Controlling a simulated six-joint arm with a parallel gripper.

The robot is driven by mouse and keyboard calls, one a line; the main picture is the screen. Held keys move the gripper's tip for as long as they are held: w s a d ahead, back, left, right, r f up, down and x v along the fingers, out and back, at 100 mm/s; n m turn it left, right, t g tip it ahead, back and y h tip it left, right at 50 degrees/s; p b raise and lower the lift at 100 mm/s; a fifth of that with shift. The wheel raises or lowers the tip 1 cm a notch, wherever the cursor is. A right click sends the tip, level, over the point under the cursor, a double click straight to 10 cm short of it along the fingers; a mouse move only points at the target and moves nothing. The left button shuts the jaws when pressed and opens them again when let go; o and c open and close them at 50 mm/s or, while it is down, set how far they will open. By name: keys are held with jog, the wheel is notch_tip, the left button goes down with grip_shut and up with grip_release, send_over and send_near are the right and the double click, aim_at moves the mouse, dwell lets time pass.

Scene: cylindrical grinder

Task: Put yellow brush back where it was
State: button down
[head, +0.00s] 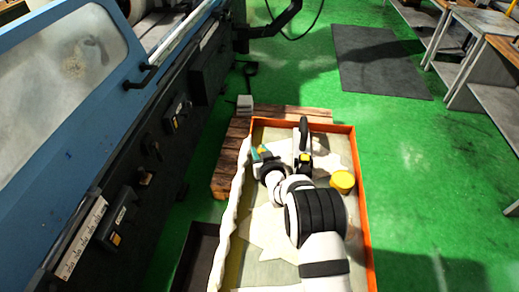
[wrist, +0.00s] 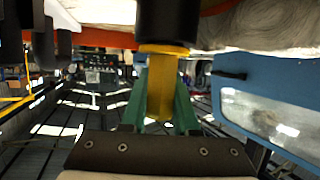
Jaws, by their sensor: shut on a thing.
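The yellow brush (wrist: 163,85) shows in the wrist view as a yellow piece between my two green fingers, with a dark cylindrical part joined at its upper end. My gripper (head: 262,153) is shut on the yellow piece. In the head view, only a small bit of yellow shows at the green fingers, near the left side of an orange-rimmed tray (head: 358,200). The rest of the brush is hidden there. I cannot tell whether the brush touches the tray's lining.
A yellow round can (head: 342,182) stands at the tray's right. The tray rests on a wooden pallet (head: 226,165). The blue grinder (head: 60,130) fills the left. Green floor at right is mostly clear.

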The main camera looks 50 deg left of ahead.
jog(key=c, duration=0.7)
grip_release()
jog(key=shift+f, duration=0.15)
jog(key=shift+o, duration=0.2)
